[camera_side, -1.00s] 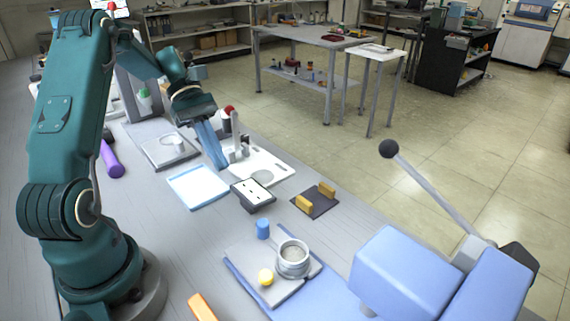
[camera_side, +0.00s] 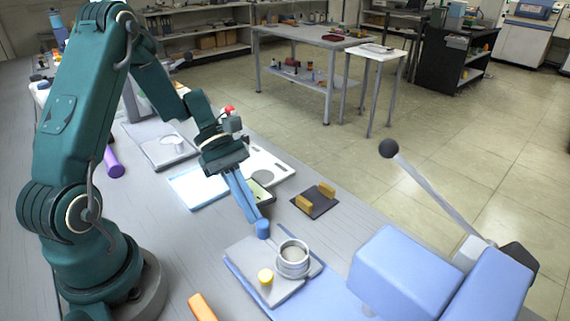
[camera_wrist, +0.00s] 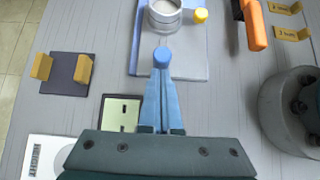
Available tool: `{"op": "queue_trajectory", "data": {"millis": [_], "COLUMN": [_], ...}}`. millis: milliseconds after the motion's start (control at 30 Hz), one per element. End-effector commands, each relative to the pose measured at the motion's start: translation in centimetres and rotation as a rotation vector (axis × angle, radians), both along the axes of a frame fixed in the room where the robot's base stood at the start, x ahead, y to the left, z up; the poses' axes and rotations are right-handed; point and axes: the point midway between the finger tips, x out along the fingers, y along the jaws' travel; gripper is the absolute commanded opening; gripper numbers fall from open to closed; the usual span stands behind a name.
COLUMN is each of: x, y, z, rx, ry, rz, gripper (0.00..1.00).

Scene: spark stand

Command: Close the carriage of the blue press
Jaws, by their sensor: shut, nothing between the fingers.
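The blue press (camera_side: 410,275) stands at the lower right in the side view, with a long lever ending in a black ball. Its grey carriage plate (camera_side: 250,262) is pulled out from under the head, on a blue base. The plate carries a metal cup (camera_side: 293,259), a yellow knob (camera_side: 266,277) and a blue peg (camera_side: 263,229). My gripper (camera_side: 258,218) points down, shut and empty, its tips at the blue peg. The wrist view shows the peg (camera_wrist: 162,56) just beyond the fingertips (camera_wrist: 161,70); I cannot tell whether they touch.
A dark pad with yellow blocks (camera_side: 316,200) lies beside the carriage, also seen in the wrist view (camera_wrist: 68,72). An orange object (camera_side: 201,307) lies at the front. A purple cylinder (camera_side: 112,161) lies near my arm.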

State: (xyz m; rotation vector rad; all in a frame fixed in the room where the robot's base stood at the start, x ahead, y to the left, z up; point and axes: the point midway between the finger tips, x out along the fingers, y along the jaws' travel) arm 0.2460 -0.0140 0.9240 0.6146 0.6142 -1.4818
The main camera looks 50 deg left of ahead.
Motion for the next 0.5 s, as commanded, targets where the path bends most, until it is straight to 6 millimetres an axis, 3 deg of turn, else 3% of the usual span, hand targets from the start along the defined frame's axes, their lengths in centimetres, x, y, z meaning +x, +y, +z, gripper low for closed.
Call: {"op": "queue_trajectory", "data": {"millis": [267, 500], "x": [0.0, 0.1], "y": [-0.2, -4.3], "z": [0.0, 0.1], "rx": [-0.001, -0.004], "ry": [-0.001, -0.002], "rz": [-0.001, -0.011], "gripper": [0.00, 0.00]}}
